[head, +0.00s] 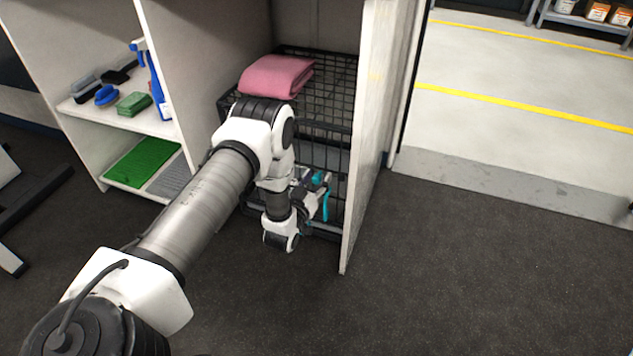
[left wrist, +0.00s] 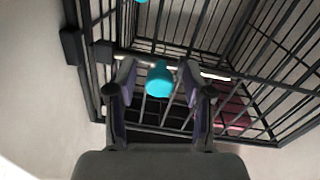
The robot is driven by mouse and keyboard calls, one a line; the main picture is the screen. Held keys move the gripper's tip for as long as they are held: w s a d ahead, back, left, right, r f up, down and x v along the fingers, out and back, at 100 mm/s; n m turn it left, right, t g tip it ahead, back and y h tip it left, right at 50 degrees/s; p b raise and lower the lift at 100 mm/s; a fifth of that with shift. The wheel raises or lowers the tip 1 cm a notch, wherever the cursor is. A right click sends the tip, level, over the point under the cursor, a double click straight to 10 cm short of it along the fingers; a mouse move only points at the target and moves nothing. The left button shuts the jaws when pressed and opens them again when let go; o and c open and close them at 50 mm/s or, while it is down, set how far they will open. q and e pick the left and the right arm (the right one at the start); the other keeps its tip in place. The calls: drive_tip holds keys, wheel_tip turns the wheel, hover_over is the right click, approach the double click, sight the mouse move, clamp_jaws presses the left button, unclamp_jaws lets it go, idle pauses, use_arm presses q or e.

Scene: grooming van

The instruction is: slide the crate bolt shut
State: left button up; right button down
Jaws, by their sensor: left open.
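The black wire crate (head: 325,110) stands in a bay of the white cabinet. The left wrist view shows its bars (left wrist: 270,95) close up. A pale bolt rod (left wrist: 215,75) runs along the crate front with a teal knob (left wrist: 160,80) on it. My left gripper (head: 312,184) is at the crate's front. In the left wrist view my left gripper (left wrist: 157,88) is open, with one finger on each side of the knob. I cannot tell whether either finger touches it. Teal parts (head: 325,203) show beside the gripper in the head view. The rod's end is unclear. My right gripper is not in view.
A folded pink towel (head: 277,76) lies on the crate. A white side panel (head: 368,130) stands close to the right of the gripper. Shelves with brushes (head: 107,95) and a blue spray bottle (head: 158,85) are at left. The dark floor (head: 480,270) at right is clear.

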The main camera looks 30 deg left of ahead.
use_arm(q)
clamp_jaws()
drive_tip(key=shift+w+d, duration=0.2)
drive_tip(key=shift+d, duration=0.75)
drive_tip(key=shift+w+d, duration=0.2)
drive_tip(key=shift+d, duration=0.75)
unclamp_jaws()
approach(336, 173)
drive_tip(key=shift+s, duration=0.8)
